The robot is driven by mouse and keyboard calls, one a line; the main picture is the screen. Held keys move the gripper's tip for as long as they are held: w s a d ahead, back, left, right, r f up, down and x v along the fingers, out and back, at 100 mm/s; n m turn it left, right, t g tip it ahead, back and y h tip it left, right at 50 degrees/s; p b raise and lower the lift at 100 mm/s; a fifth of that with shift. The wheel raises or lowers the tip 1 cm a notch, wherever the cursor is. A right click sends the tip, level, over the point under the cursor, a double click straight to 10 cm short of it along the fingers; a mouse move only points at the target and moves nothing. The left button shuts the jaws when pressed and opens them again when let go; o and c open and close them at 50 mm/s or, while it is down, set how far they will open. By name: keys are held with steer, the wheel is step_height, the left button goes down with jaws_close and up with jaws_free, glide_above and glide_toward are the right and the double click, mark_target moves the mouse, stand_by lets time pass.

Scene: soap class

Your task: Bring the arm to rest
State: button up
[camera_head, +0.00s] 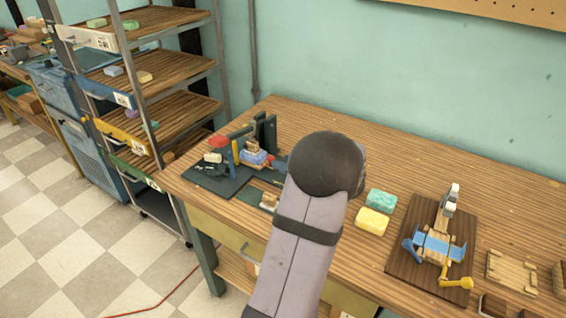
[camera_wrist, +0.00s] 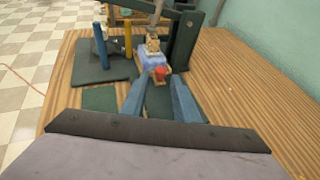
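My arm (camera_head: 310,215) reaches from the bottom of the head view over the wooden workbench (camera_head: 345,120); its dark rounded joint hides my gripper there. In the wrist view my gripper (camera_wrist: 157,88) shows two blue fingers spread apart with nothing held between them. Just beyond the fingertips is a dark green press-like fixture (camera_wrist: 184,35) with a blue block (camera_wrist: 151,54) and a red knob (camera_wrist: 160,72). The blue block also shows in the head view (camera_head: 253,157). I cannot tell whether a fingertip touches the fixture.
A green soap (camera_head: 381,201) and a yellow soap (camera_head: 372,222) lie right of my arm. Further right is a dark board (camera_head: 403,262) with a blue-and-wood device (camera_head: 437,246). A shelf rack (camera_head: 150,75) stands at left. The bench's back middle is clear.

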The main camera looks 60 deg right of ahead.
stand_by(0.3)
